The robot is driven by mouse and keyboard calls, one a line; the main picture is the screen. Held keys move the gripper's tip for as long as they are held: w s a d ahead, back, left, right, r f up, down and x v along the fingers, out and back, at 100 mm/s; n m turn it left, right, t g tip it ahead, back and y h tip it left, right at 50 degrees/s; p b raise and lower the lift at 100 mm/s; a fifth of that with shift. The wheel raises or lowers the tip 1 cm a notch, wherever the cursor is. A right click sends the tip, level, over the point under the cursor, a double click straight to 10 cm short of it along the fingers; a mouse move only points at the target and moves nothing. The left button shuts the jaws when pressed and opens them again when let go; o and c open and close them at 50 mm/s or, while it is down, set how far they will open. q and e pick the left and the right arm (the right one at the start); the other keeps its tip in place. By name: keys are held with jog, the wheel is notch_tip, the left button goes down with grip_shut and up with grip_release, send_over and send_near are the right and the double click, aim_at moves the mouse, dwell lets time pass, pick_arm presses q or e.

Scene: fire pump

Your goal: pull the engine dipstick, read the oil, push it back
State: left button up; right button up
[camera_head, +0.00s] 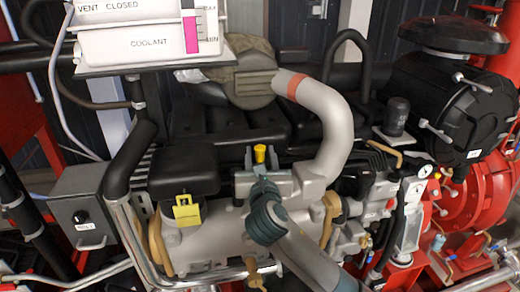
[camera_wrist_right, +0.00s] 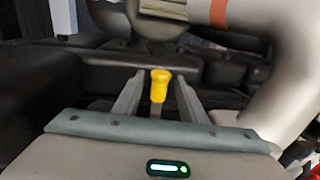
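The engine dipstick's yellow handle (camera_head: 260,153) stands upright among dark engine parts near the middle of the head view. My right gripper (camera_head: 262,161) has come in from below and is at the handle. In the right wrist view its two fingers (camera_wrist_right: 158,96) are apart, one on each side of the handle and stem, with a visible gap on both sides. The dipstick's lower part is hidden inside the engine. My left gripper is not in view.
A thick grey pipe with a red band (camera_head: 328,115) curves close to the right of the handle. A yellow tag (camera_head: 187,210) hangs at the left. A white coolant box (camera_head: 150,42) stands above left. A black air filter (camera_head: 455,100) and red pump parts (camera_head: 482,200) are at right.

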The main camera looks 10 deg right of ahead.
jog(key=shift+w, duration=0.65)
jog(key=shift+c, duration=0.7)
grip_shut()
jog(key=shift+f+b, duration=0.45)
jog(key=shift+f, duration=2)
jog(key=shift+o, duration=0.7)
grip_release()
jog(key=shift+d, duration=0.1)
jog(key=shift+s+r, duration=0.1)
jog(key=shift+s, duration=0.05)
jog(key=s+a+b, duration=0.2)
jog(key=s+b, duration=0.1)
jog(key=s, duration=1.4)
jog(key=shift+a+b, duration=0.35)
jog(key=shift+a, duration=0.05)
